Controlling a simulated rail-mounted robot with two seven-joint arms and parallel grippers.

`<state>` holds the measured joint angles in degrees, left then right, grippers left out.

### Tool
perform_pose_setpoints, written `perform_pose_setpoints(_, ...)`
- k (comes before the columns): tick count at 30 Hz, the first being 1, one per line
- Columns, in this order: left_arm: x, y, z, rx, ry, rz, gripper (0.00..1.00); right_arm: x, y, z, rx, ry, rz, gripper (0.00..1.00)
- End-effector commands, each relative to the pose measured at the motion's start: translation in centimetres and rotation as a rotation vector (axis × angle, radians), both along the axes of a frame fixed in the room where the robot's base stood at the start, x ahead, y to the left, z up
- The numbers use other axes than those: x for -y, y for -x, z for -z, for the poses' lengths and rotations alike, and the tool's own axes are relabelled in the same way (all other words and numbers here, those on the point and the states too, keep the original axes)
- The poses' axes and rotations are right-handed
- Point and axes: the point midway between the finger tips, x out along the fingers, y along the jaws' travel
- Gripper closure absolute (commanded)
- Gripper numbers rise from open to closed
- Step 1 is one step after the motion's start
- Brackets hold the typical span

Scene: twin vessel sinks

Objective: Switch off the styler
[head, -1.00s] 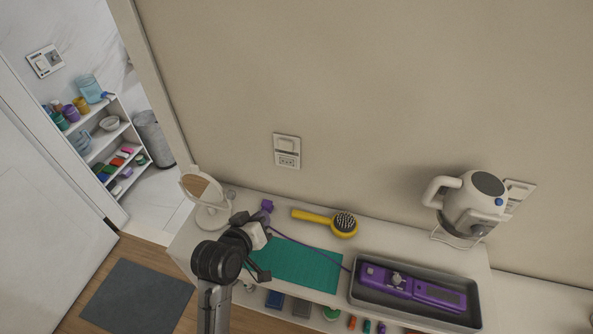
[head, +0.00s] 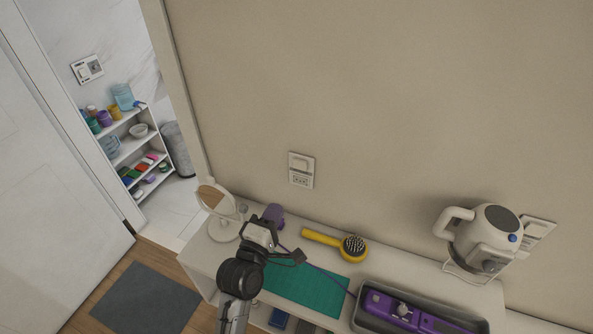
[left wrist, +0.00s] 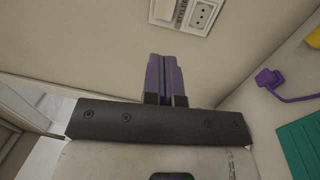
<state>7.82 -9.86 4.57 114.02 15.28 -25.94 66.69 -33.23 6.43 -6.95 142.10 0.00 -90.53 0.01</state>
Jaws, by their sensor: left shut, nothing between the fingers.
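The styler (head: 395,310) is a long purple device lying in a grey tray. Its thin purple cord (head: 325,273) runs left across the shelf top. The cord's purple plug end (left wrist: 268,78) lies on the shelf in the left wrist view. A white wall plate (head: 301,170) with a switch and a socket is on the wall; the left wrist view shows the plate (left wrist: 203,14) cut off at the top, with lettering partly legible as "STYLER". My left gripper (head: 274,212) is shut and empty, below and left of the plate; its purplish fingers (left wrist: 165,57) point toward the wall.
A round mirror (head: 218,200) stands left of my gripper. A yellow hairbrush (head: 340,244) and a green mat (head: 310,285) lie on the shelf top. A white kettle-like appliance (head: 480,238) is at the wall on the right. The wall around the plate is clear.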

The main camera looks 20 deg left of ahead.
Motion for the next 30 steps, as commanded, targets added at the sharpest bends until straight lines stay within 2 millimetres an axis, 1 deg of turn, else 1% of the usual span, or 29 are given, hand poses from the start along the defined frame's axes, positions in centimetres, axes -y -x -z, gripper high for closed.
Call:
perform_pose_setpoints(7, 0.0, -0.3, 0.0, -0.001, -0.002, 0.000, 1.00, 0.3, 0.0, 0.0, -0.001, 0.009, -0.005, 0.57)
perform_pose_setpoints(11, 0.1, -1.5, -0.2, 0.000, -0.003, 0.001, 1.00, 0.5, 0.0, 0.0, -0.001, 0.014, -0.008, 0.57)
perform_pose_setpoints(14, 0.1, -3.1, -0.5, 0.000, -0.004, 0.001, 1.00, 0.5, 0.0, -0.1, -0.001, 0.014, -0.008, 0.57)
perform_pose_setpoints(24, 0.4, -9.4, -1.2, -0.001, -0.004, 0.001, 1.00, 0.3, 0.0, -0.2, -0.001, 0.010, -0.004, 0.57)
perform_pose_setpoints(30, 0.4, -12.1, -1.5, -0.001, -0.005, -0.001, 1.00, 0.2, 0.0, -0.2, -0.001, 0.005, -0.002, 0.57)
